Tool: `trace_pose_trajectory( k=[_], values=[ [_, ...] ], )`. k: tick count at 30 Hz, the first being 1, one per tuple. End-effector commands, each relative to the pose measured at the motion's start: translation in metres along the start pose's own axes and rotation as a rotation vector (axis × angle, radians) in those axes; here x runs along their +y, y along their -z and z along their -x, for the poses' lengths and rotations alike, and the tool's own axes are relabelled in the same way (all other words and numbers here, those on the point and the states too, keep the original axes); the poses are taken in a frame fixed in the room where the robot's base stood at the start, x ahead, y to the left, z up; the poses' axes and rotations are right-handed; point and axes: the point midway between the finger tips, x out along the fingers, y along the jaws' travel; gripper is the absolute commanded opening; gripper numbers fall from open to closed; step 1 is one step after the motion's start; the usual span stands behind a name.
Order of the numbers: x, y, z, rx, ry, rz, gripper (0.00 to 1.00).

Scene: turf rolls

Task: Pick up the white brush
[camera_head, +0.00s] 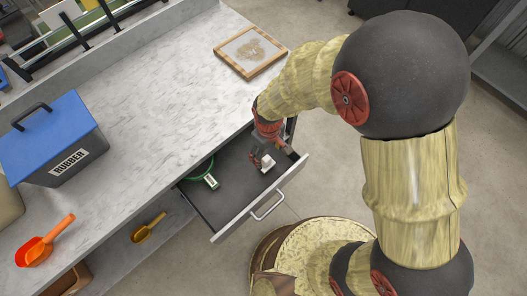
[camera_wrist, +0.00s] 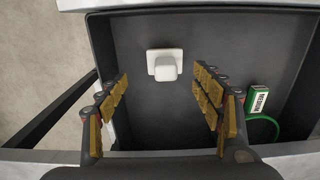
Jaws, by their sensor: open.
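The white brush (camera_wrist: 165,65) appears as a small white piece with a square base and a raised block on top. It lies on the dark floor of an open drawer (camera_head: 222,204). In the head view the brush (camera_head: 267,163) shows just below my gripper (camera_head: 261,157). In the wrist view my gripper (camera_wrist: 160,84) is open. Its two yellow-padded fingers are spread apart, with the brush ahead between their lines. Nothing is held between the fingers.
A small green-and-white box (camera_wrist: 258,99) and a green curved item (camera_wrist: 263,127) lie in the drawer beside the right finger. The drawer walls surround the space. On the counter (camera_head: 150,110) are a blue-lidded rubber box (camera_head: 58,138), an orange scoop (camera_head: 44,244) and a framed tray (camera_head: 250,51).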

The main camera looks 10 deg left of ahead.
Motion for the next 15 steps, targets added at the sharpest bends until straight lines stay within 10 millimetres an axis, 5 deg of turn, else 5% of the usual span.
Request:
trace_pose_trajectory(
  k=[15],
  values=[
    [-0.007, 0.001, -0.054, -0.003, 0.001, 0.001, 0.67]
  ],
)
